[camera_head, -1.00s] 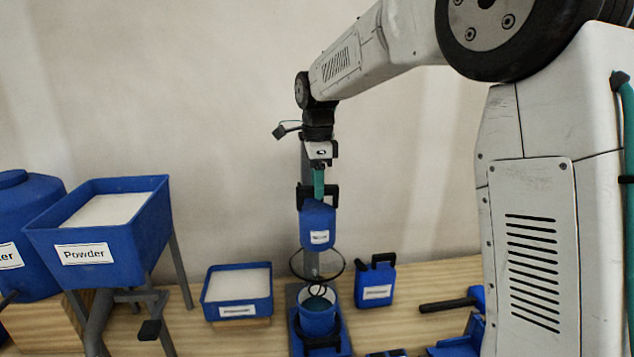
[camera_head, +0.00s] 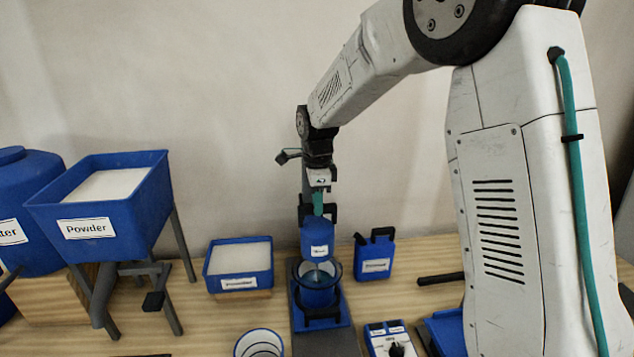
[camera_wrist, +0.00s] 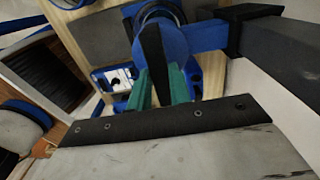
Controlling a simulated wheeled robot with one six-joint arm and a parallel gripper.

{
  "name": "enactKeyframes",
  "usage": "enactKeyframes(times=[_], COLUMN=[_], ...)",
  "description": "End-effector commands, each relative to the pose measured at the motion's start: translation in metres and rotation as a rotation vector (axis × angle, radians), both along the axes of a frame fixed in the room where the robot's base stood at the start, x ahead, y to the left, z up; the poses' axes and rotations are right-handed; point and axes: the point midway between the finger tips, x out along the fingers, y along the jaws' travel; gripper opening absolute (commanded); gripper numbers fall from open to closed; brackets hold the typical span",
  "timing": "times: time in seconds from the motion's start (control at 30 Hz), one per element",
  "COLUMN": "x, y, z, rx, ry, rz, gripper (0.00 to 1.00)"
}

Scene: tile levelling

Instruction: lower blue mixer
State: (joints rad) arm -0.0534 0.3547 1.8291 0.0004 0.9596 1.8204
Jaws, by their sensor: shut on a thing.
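The blue mixer (camera_head: 316,239) is a blue motor head with a white label, hanging on a dark upright stand. Its lower end is close above a blue bucket (camera_head: 318,296) in a holder on the stand's base, and a ring sits around the bucket's top. My gripper (camera_head: 318,203) is above the mixer head, its teal fingers shut on the mixer's top. In the wrist view the teal fingers (camera_wrist: 163,88) flank a black bar on the round blue mixer top (camera_wrist: 172,45). The mixer's whisk is mostly hidden inside the bucket.
A powder hopper (camera_head: 105,205) and a blue tank (camera_head: 25,215) stand at the left. A blue tray (camera_head: 239,267) is left of the mixer, a blue jug (camera_head: 375,255) right. A control box (camera_head: 390,340) and a bucket (camera_head: 259,343) are in front.

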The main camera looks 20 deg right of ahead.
Motion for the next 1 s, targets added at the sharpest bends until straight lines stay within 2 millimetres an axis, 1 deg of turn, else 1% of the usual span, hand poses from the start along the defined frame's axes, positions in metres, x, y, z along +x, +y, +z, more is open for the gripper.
enactKeyframes(times=[0.1,0.33,0.37,0.4,0.43,0.67,0.77,0.87,1.0], x=[0.000,0.000,0.000,0.000,0.000,0.000,0.000,0.001,0.001], y=[0.000,0.000,0.000,0.000,0.000,0.000,0.000,0.000,0.000], z=[-0.005,-0.006,-0.006,-0.006,-0.006,-0.004,0.000,0.013,0.038], rx=[0.000,-0.001,-0.001,-0.001,-0.001,0.000,0.000,0.000,0.000], ry=[-0.002,0.001,0.001,0.001,0.001,-0.001,-0.002,-0.004,-0.005], rz=[0.000,0.000,0.000,0.000,0.000,0.000,0.000,0.000,0.000], gripper=[0.00,0.00,0.28,0.39,0.42,0.42,0.42,0.42,0.42])
